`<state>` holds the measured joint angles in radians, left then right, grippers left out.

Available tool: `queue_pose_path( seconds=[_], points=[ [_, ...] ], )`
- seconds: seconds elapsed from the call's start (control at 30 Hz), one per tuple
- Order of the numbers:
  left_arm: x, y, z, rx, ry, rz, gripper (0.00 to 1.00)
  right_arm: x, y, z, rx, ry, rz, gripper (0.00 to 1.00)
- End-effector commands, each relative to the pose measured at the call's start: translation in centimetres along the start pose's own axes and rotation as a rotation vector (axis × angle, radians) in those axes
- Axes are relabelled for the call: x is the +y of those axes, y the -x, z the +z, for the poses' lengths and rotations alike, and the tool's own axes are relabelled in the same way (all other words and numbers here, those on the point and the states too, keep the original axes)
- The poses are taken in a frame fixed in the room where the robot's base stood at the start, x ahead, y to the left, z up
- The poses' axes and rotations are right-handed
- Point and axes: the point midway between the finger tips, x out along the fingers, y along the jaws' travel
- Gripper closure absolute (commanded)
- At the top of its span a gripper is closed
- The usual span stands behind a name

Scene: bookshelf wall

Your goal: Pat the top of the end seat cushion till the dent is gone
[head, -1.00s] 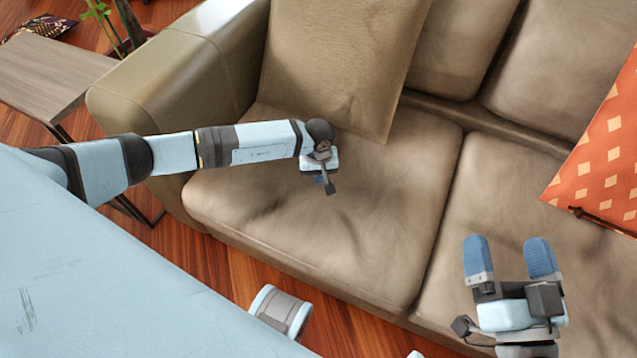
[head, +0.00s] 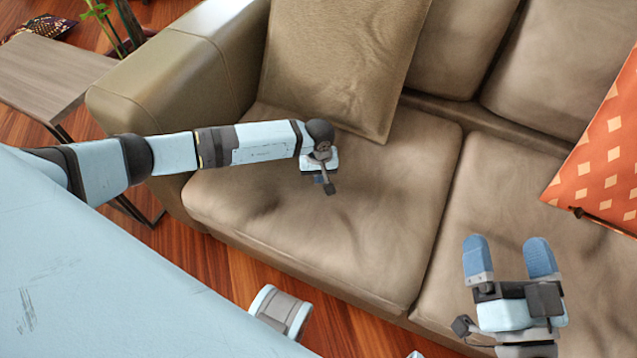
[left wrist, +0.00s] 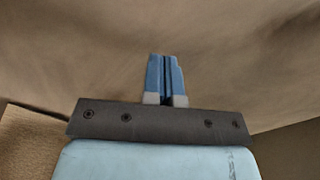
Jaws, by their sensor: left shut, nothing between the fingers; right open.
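The end seat cushion (head: 370,225) is brown leather, at the left end of the sofa beside the armrest. Its top shows creases and shaded hollows; I cannot tell which is the dent. My left gripper (head: 325,180) points down over the cushion's middle; in the head view the wrist mostly hides its fingers. In the left wrist view the blue fingers (left wrist: 166,78) are shut together and empty, with the cushion surface (left wrist: 245,70) filling the view beyond them. I cannot tell whether they touch it. My right gripper (head: 508,260) is open and empty above the neighbouring seat cushion.
A tan back pillow (head: 335,60) leans behind the end cushion, close to my left wrist. The sofa armrest (head: 165,75) lies under my left arm. An orange patterned pillow (head: 605,150) is at right. A wooden side table (head: 50,75) stands left of the sofa.

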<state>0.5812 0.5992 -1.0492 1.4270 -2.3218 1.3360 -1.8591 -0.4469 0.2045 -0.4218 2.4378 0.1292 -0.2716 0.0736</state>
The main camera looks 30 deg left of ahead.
Motion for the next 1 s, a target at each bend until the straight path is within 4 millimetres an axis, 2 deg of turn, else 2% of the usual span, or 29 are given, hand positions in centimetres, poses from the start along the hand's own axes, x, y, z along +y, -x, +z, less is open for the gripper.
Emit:
queue_pose_path(
  seconds=[0.27,0.67,0.87,1.0],
  points=[
    [0.0,-0.5,0.0,0.0,0.0,0.0,1.0,0.1,0.1,0.5,-0.005,-0.001,0.0,0.05],
    [0.0,-3.6,0.0,0.0,0.0,0.0,1.0,0.7,0.2,4.2,-0.13,-0.002,-0.013,0.05],
    [0.0,-2.2,0.0,0.001,0.0,0.0,1.0,0.4,0.1,3.0,-0.127,-0.004,-0.012,0.05],
    [0.0,-0.1,-0.1,0.002,-0.001,0.001,1.0,0.1,-0.1,1.6,-0.126,-0.004,-0.012,0.05]
  ],
)
